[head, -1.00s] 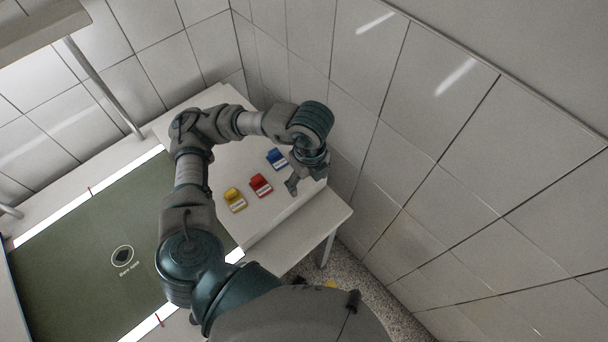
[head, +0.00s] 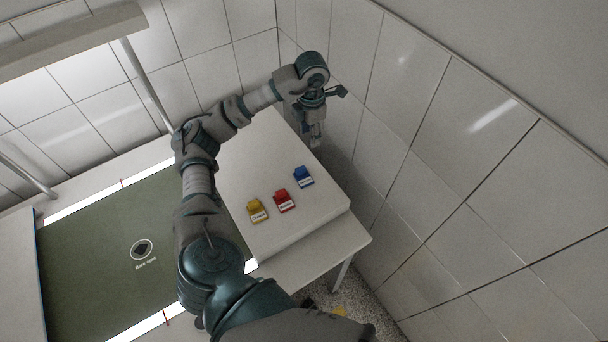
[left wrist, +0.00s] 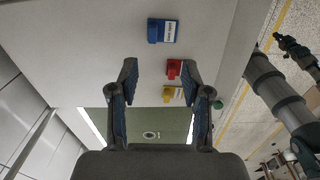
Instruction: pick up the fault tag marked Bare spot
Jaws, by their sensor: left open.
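Three fault tags lie in a slanting row on a white surface: yellow (head: 257,210), red (head: 284,200) and blue (head: 304,177). Each has a white label too small to read, so I cannot tell which says Bare spot. In the left wrist view, the blue tag (left wrist: 163,31) is nearest the top, with the red tag (left wrist: 174,69) and yellow tag (left wrist: 172,94) below. My left gripper (head: 325,116) is open and empty, above the surface and beyond the blue tag. Its two fingers (left wrist: 158,70) stand apart. A dark gripper-like end (left wrist: 297,50), apparently my right, shows small.
A green sheet (head: 100,265) left of the tags bears a dark mark in a white ring (head: 141,250) captioned Bare spot. A tiled wall (head: 440,150) stands close on the right. A post (head: 148,85) rises behind. White surface around the tags is clear.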

